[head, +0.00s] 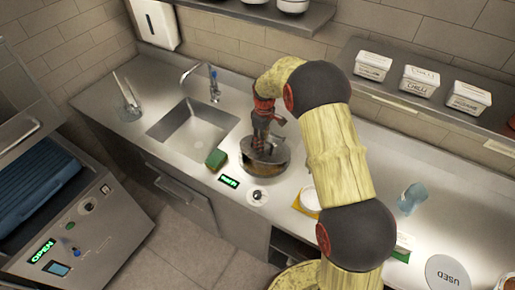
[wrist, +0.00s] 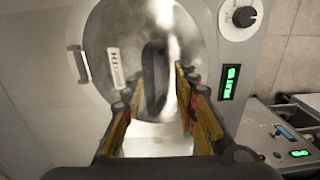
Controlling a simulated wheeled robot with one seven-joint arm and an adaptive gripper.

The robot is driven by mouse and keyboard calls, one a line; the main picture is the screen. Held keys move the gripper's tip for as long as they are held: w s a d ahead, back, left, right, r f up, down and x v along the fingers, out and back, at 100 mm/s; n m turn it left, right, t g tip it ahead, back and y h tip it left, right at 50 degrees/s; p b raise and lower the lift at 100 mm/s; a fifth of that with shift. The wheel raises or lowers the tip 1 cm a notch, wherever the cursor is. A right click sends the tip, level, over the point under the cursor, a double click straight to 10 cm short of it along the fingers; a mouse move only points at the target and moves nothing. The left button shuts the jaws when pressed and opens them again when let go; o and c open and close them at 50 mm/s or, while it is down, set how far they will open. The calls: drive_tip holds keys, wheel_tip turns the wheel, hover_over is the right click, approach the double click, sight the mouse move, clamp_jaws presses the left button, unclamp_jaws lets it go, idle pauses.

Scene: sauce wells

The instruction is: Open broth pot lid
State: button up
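The broth pot (head: 266,169) is a round metal pot set in the counter, with a round metal lid (wrist: 124,32) on it. The lid's dark bar handle (wrist: 153,76) stands at its middle in the wrist view. My gripper (head: 266,137) is over the lid in the head view and hides part of it. In the wrist view my gripper (wrist: 153,95) has its two fingers apart, one on each side of the handle. I cannot see either finger pressing on it. The lid appears seated, though its near edge is washed out by bright glare.
A lit green display (head: 229,181) and a round knob (head: 258,195) are in front of the pot. A sink (head: 193,130) and a green sponge (head: 216,159) are to its left. A shelf with white tubs (head: 420,80) is at the back right.

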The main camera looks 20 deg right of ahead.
sight(259, 153)
drive_tip(key=f+b, duration=0.1)
drive_tip(key=b, duration=0.1)
drive_tip(key=s+a+f+t+h+b, duration=0.1)
drive_tip(key=f+b, duration=0.1)
drive_tip(key=a+f+t+b, duration=0.1)
drive_tip(key=b, duration=0.1)
drive_tip(key=shift+s+f+h, duration=0.25)
drive_tip(key=shift+s+h, duration=0.1)
drive_tip(key=shift+h, duration=0.05)
drive_tip(key=r, duration=0.5)
drive_tip(key=s+a+r+p, duration=0.1)
drive_tip(key=r, duration=0.2)
drive_tip(key=shift+s+f+m, duration=0.1)
drive_tip(key=shift+s+m, duration=0.2)
drive_tip(key=shift+m, duration=0.2)
drive_tip(key=shift+c, duration=0.5)
